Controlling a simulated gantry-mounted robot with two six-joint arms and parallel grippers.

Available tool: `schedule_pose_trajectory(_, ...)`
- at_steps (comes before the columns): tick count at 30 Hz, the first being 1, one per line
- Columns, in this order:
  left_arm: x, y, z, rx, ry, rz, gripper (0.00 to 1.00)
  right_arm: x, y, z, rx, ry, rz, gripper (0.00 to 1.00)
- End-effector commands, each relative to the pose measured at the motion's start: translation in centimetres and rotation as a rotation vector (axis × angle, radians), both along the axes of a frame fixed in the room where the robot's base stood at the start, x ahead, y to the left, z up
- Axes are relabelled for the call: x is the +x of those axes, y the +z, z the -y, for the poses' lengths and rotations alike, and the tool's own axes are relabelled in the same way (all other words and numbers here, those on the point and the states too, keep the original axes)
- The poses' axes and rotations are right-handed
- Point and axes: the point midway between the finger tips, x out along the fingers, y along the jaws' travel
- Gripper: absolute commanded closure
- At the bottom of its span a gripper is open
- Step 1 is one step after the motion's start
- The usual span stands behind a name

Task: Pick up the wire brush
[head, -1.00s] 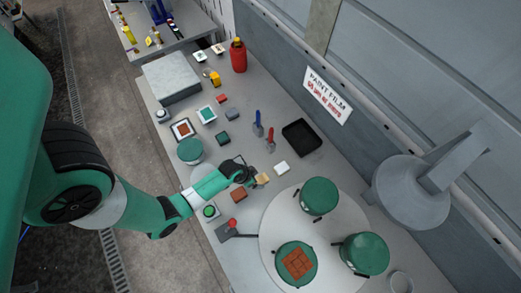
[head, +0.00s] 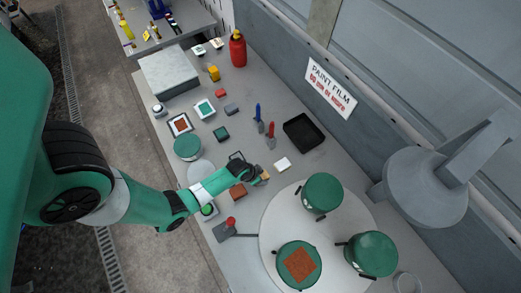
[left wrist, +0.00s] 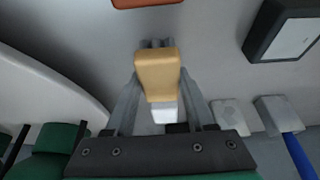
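The wire brush shows as a tan wooden block (left wrist: 157,78) in the left wrist view, with a grey part at its far end. In the head view it is a small tan piece (head: 264,175) on the grey bench, left of the white block. My left gripper (head: 256,174) has its fingers at the brush. In the left wrist view the grey fingers (left wrist: 157,95) run along both sides of the tan block with no visible gap. The block hides part of the fingers. The brush's underside is hidden. My right gripper is not in view.
A brown brick (head: 238,191) lies just below my left gripper. A white block (head: 283,164) and a black tray (head: 303,132) lie to the right. A round turntable (head: 275,215) with green drums stands close by. Two scrapers with blue and red handles lie above.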

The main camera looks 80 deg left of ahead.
Motion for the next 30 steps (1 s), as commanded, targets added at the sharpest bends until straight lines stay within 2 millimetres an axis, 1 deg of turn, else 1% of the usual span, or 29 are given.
schedule_pose_trajectory(1, 0.0, 0.0, 0.0, 0.000, 0.000, 0.000, 0.59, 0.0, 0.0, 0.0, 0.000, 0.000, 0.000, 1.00)
schedule_pose_trajectory(5, 0.0, 0.0, 0.0, 0.000, 0.000, 0.000, 0.82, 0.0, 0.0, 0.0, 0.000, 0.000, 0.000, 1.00)
schedule_pose_trajectory(6, 0.0, 0.0, 0.0, 0.000, 0.000, 0.000, 0.89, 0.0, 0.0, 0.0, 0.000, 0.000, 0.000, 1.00)
schedule_pose_trajectory(8, 0.0, 0.0, 0.0, 0.000, 0.000, -0.001, 1.00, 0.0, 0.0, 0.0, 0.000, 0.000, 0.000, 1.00)
schedule_pose_trajectory(16, 0.0, 0.1, 0.0, 0.000, 0.000, 0.000, 1.00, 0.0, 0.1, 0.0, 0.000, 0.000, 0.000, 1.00)
schedule_pose_trajectory(20, 0.0, 1.0, 0.0, 0.000, 0.000, 0.000, 1.00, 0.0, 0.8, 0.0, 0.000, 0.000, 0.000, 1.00)
schedule_pose_trajectory(23, 0.0, 2.4, 0.0, 0.000, 0.000, 0.000, 1.00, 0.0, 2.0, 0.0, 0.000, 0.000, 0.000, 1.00)
schedule_pose_trajectory(25, 0.0, 4.0, 0.0, 0.000, 0.000, 0.001, 1.00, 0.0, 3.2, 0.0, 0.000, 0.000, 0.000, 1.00)
schedule_pose_trajectory(28, -0.8, 6.4, 1.8, 0.000, -0.006, -0.002, 1.00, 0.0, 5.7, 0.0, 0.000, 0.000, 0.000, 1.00)
schedule_pose_trajectory(30, -1.3, 8.6, 3.3, 0.000, -0.009, -0.002, 1.00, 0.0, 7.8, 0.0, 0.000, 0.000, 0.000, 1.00)
